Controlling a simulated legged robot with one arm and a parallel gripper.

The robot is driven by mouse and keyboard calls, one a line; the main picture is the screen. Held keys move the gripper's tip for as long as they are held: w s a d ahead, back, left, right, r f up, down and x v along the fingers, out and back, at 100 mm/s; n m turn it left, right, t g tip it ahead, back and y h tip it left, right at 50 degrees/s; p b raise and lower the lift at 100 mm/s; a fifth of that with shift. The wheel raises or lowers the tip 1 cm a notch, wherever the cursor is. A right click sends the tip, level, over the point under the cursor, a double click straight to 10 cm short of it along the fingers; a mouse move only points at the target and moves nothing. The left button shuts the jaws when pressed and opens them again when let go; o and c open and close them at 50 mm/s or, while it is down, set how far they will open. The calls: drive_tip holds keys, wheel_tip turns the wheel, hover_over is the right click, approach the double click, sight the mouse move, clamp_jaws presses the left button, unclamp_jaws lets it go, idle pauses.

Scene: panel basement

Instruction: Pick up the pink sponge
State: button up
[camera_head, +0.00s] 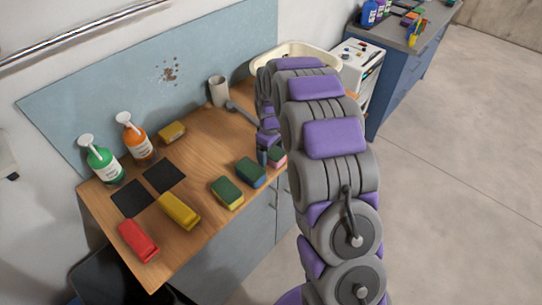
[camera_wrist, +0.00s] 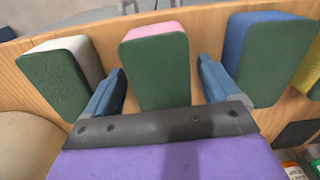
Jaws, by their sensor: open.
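The pink sponge (camera_wrist: 152,30) has a dark green scouring face. In the wrist view it lies on the wooden counter between the two fingers of my open gripper (camera_wrist: 158,88). The fingers are apart from its sides, with a gap on each side. In the head view the pink sponge (camera_head: 279,158) shows only in part beside my gripper (camera_head: 264,152), with my arm hiding the rest.
A white-and-green sponge (camera_wrist: 58,72) is close on the left in the wrist view, and a blue-and-green sponge (camera_wrist: 262,55) close on the right. In the head view, a yellow-and-green sponge (camera_head: 227,194), soap bottles (camera_head: 104,166) and a sink (camera_head: 290,52) share the counter (camera_head: 205,150).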

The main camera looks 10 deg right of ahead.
drive_tip(key=shift+a, duration=0.15)
drive_tip(key=shift+c, duration=0.7)
drive_tip(key=c, duration=0.9)
drive_tip(key=shift+r, duration=0.1)
wheel_tip(320, 180, up, 10)
drive_tip(key=shift+f+p, duration=0.1)
drive_tip(key=shift+p, duration=1.15)
